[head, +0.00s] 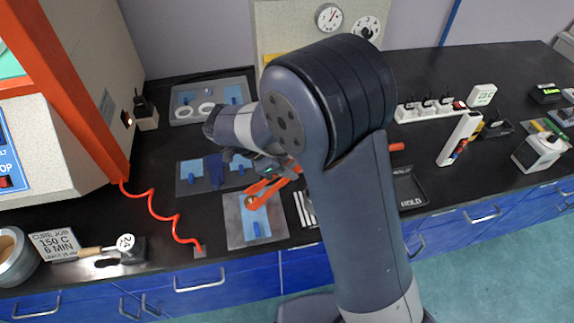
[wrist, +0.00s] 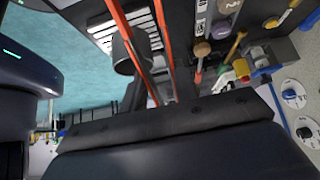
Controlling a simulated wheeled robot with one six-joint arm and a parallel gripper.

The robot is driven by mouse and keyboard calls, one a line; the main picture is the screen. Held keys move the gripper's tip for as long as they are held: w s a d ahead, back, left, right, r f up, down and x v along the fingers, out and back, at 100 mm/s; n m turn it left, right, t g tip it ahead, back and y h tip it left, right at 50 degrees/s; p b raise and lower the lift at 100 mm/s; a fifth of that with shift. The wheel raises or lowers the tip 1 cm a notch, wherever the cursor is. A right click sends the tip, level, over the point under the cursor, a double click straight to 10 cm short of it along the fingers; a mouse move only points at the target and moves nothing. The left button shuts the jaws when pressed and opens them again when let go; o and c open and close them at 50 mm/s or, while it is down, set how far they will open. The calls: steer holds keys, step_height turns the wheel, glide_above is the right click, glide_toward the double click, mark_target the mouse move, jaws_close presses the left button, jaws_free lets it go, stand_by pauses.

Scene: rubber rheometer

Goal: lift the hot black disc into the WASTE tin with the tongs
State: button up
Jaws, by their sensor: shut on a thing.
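My gripper (head: 268,172) is shut on the orange tongs (head: 268,190), above the bench's front middle. The tongs' tips point down and left over a grey plate with a blue strip (head: 262,222). I cannot tell whether the tips touch it or grip anything. The black disc cannot be made out for certain. A grey round tin (head: 14,258) stands at the far left edge; no WASTE label is readable on it.
A coiled red cord (head: 152,208) lies left of the plate. A cure-job sign (head: 56,244) stands near the front left. A black tray marked HOLD (head: 408,190) lies right of my arm. Grey trays with blue pieces (head: 212,100) lie behind. My arm hides part of the bench.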

jaws_close()
step_height(320, 180, up, 12)
steer(key=p, duration=0.5)
steer(key=shift+p, duration=0.4)
